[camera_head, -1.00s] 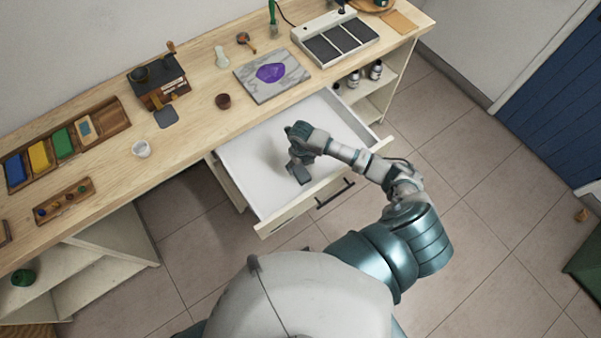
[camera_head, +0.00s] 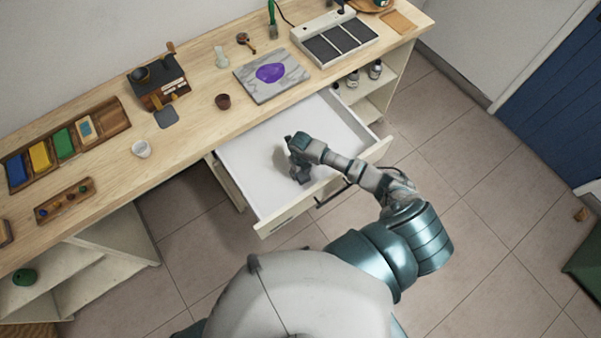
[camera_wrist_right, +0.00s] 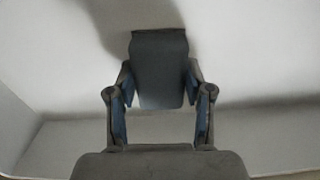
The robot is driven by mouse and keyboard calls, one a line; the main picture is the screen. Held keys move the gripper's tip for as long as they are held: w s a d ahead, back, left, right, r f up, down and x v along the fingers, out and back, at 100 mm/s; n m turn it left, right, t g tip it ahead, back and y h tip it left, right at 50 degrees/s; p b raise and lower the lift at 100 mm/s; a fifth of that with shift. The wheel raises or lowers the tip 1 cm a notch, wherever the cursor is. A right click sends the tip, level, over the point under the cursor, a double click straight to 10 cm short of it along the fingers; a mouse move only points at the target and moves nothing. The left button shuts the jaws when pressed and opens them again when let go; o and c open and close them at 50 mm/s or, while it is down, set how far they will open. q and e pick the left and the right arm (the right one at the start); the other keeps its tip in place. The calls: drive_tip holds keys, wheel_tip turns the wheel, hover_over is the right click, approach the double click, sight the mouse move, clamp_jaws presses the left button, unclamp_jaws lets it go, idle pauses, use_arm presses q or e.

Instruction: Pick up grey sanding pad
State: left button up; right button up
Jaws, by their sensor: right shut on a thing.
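The grey sanding pad (camera_wrist_right: 160,70) is a dark grey block between the two fingers of my right gripper in the right wrist view. My right gripper (camera_head: 299,174) is shut on it, inside the open white drawer (camera_head: 252,160). In the head view the pad is mostly hidden by the gripper. In the wrist view the drawer floor lies behind the pad; I cannot tell whether the pad touches it. My left gripper is not in view.
The drawer's front panel (camera_head: 290,212) and side walls surround my right gripper.

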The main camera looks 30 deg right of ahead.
drive_tip(key=shift+r, duration=5)
